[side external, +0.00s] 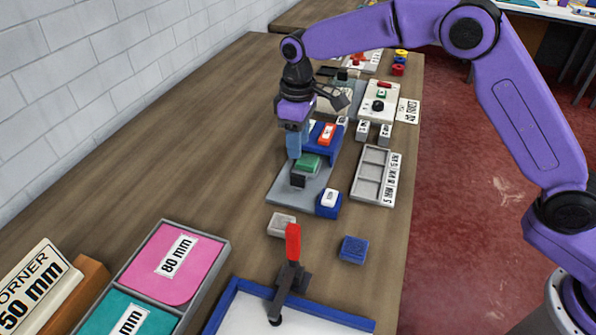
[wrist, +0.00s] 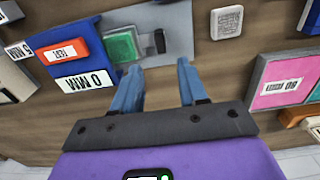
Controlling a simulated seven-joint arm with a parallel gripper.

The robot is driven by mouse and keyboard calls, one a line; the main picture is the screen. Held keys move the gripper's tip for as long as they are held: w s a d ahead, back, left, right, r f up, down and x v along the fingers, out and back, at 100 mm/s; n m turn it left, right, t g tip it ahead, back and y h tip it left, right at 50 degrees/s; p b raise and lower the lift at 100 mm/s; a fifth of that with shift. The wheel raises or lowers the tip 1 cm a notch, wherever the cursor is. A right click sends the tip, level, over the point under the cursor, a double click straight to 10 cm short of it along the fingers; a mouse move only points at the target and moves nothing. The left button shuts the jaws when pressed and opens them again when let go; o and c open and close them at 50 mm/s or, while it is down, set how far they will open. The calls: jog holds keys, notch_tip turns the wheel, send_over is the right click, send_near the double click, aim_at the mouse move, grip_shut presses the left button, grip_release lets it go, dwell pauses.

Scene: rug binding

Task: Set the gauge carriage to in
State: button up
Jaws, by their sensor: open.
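The gauge is a grey plate (side external: 286,193) on the bench, with a blue block (side external: 325,150) at its far end. A green block (side external: 307,162) with a dark piece (side external: 298,181) beside it sits on the plate; I cannot tell which part is the carriage. The wrist view shows the green block (wrist: 122,46), a dark upright tab (wrist: 159,41) and a red TEST piece (wrist: 67,50) on the blue block, which is labelled 0 MM. My gripper (side external: 294,155) is above the plate's left side. Its blue fingers (wrist: 157,78) are apart, with nothing visible between them.
A blue block with a white top (side external: 328,204) stands by the plate's near corner. A grey compartment tray (side external: 361,190) is to the right. A small pale block (side external: 282,224), a blue block (side external: 353,250) and a red-handled clamp (side external: 293,245) are nearer. The bench left of the plate is clear.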

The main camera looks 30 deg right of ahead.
aim_at(298, 176)
notch_tip(298, 176, down, 9)
jog(key=shift+f, duration=0.2)
dwell(0.3)
grip_shut()
